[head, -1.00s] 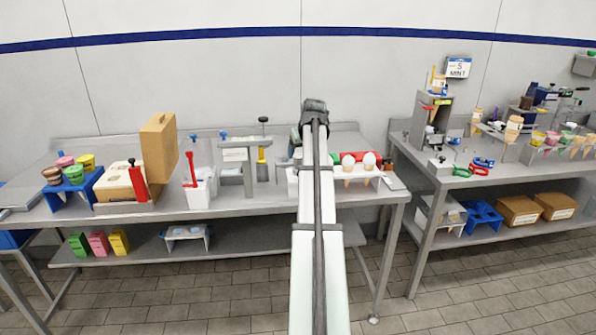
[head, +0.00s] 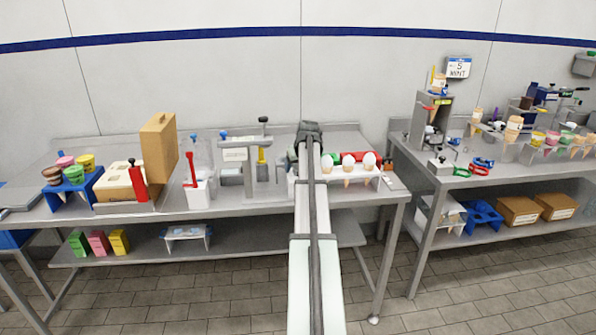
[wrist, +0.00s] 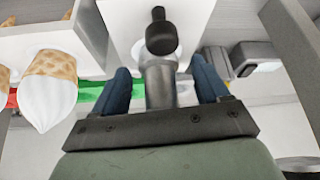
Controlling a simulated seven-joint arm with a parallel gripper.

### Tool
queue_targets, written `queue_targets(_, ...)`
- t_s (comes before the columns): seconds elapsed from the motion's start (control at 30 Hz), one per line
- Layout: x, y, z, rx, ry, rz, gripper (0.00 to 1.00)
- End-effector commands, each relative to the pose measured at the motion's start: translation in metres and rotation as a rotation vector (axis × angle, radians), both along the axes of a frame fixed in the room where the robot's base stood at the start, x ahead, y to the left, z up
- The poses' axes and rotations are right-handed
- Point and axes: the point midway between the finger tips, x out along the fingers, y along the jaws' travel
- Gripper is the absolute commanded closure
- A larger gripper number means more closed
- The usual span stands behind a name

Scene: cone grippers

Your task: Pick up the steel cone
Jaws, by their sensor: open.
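In the wrist view, a grey metal tapered piece with a black knob, which looks like the steel cone (wrist: 160,84), lies between my two blue fingers. My gripper (wrist: 164,78) is open around it, with a gap visible on both sides. The knob end points away over a pale round opening in a white panel. The dark finger mount hides the near end of the cone. In the head view, my arm hides the fingers and the cone.
A white rack (head: 338,179) holding several ice cream cones stands right beside my arm; in the wrist view, a filled cone (wrist: 48,88) is close on the left. A grey press stand (head: 236,168) is on the left. The table's front strip is partly clear.

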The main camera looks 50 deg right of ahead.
Motion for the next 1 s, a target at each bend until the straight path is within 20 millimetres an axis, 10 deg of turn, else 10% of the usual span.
queue_targets(0.2, 0.0004, 0.0, -0.0005, -0.001, -0.001, 0.0, 0.26)
queue_targets(1.0, 0.0003, 0.0, 0.0, -0.001, -0.001, 0.0, 0.97)
